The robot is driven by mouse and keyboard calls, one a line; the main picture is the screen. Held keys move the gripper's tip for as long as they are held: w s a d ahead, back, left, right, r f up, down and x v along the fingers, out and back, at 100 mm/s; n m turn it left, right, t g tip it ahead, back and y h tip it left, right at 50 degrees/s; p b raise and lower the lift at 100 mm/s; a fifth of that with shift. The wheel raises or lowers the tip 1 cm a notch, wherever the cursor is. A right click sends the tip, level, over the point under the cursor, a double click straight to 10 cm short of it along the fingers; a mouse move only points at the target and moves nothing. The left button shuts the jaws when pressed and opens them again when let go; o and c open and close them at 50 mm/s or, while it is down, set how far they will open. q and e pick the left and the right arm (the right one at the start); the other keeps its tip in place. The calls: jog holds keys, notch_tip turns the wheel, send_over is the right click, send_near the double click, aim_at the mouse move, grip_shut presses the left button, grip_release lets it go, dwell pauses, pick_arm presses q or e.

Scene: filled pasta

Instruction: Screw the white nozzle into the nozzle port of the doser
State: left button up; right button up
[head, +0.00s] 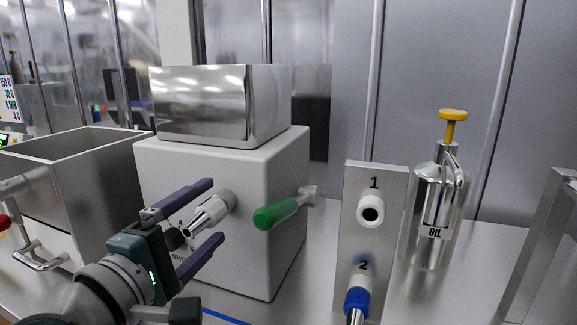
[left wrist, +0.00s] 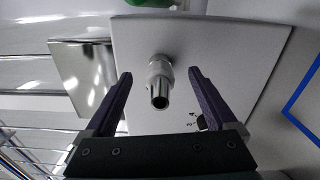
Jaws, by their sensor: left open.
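The doser (head: 285,190) is a white box with a shiny metal hopper on top and a green-handled lever on its side. The white nozzle (head: 208,214), a metal tube with a pale collar, sits at the doser's front port and points outward; it also shows in the left wrist view (left wrist: 160,88). I cannot tell how far it is threaded in. My left gripper (head: 216,210) is open, with one purple finger on each side of the nozzle. In the left wrist view, gaps show between the nozzle and both fingers (left wrist: 160,78). My right gripper is not in view.
A stand (head: 352,240) marked 1 and 2 is to the right, with a white-ringed socket (head: 370,211) above and a blue-collared nozzle (head: 356,301) below. Behind it is an oil bottle (head: 432,205) with a yellow pump. An open metal bin (head: 95,190) stands at left.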

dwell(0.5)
pick_arm(q)
jog(key=shift+p+v, duration=0.7)
jog(key=shift+v, duration=0.55)
jog(key=shift+p+v, duration=0.7)
jog(key=shift+v, duration=1.55)
